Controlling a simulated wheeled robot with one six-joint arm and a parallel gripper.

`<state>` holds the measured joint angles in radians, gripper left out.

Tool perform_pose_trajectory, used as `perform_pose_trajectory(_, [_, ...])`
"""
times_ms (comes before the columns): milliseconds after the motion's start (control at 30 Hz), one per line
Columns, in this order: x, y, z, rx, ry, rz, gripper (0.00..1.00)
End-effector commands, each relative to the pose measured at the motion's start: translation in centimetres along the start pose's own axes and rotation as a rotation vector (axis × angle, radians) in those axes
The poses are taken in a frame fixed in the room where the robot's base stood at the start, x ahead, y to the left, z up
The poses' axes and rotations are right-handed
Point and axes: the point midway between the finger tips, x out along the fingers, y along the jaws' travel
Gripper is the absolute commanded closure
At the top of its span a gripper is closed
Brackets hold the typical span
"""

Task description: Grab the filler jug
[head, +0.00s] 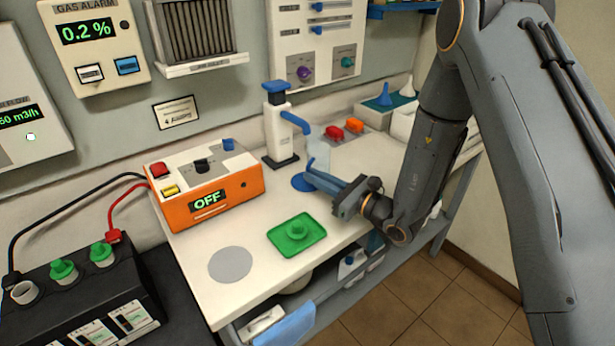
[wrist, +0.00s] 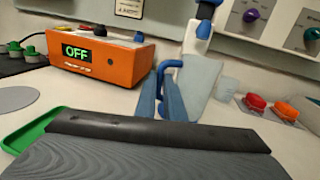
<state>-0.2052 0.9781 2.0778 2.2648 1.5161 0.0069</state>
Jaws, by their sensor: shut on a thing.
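The filler jug (head: 319,154) is a pale, see-through vessel with a blue handle. My gripper (head: 312,176) reaches in from the right. Its blue fingers (wrist: 163,97) are shut on the jug's handle. The fingers hide part of the handle and the jug's lower part in the head view.
An orange charger box (head: 208,188) reading OFF stands to the left. A green tray (head: 318,237) with a green cap lies in front. Red (head: 334,132) and orange (head: 354,125) buttons are behind the jug. A grey disc (head: 230,264) marks bare bench at the front left.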

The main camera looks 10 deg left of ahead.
Motion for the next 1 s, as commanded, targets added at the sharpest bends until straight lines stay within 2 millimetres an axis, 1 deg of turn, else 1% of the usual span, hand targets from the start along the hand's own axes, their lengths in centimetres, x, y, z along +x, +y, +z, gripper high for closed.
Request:
perform_pose_trajectory(100, [-1.6,-0.2,-0.1,-0.001,0.0,-0.003,1.0])
perform_pose_trajectory(500, [-6.7,-0.1,-0.1,-0.001,0.001,-0.003,1.0])
perform_pose_trajectory(800, [-9.8,-0.1,-0.1,-0.001,0.0,-0.002,1.0])
perform_pose_trajectory(1000, [-11.3,-0.1,0.0,-0.001,-0.001,-0.001,1.0])
